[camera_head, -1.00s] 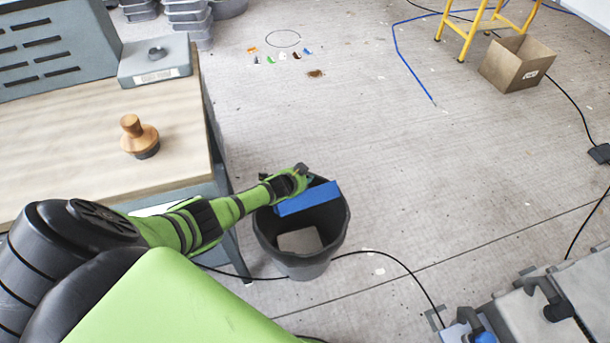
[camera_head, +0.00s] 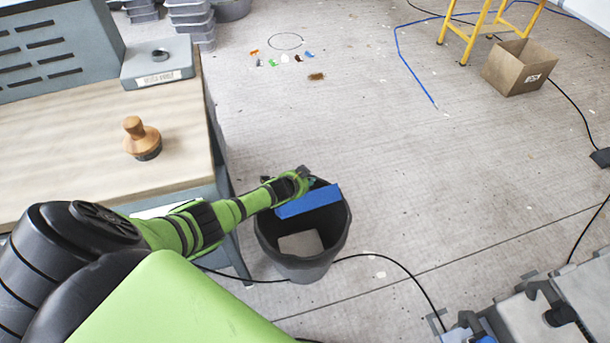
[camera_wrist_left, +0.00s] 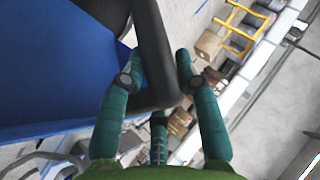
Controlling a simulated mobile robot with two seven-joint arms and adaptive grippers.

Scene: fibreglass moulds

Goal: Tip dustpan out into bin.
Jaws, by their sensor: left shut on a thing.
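The blue dustpan (camera_head: 308,201) is over the mouth of the dark grey bin (camera_head: 340,240), tilted and partly within the rim. In the left wrist view the dustpan (camera_wrist_left: 50,60) fills the left side, and its black handle (camera_wrist_left: 152,45) runs between my fingers. My left gripper (camera_head: 303,175) is shut on the handle; the fingers also show in the left wrist view (camera_wrist_left: 160,85). A pale flat piece (camera_head: 300,243) shows inside the bin. I cannot see whether anything is still on the pan. My right gripper is not in view.
A workbench (camera_head: 80,165) with a wooden-handled brush (camera_head: 141,138) stands left of the bin. A black cable (camera_head: 400,278) runs on the floor past the bin. A cardboard box (camera_head: 515,68) and a yellow stand (camera_head: 475,30) are far right. Small coloured bits (camera_head: 285,59) lie on the floor.

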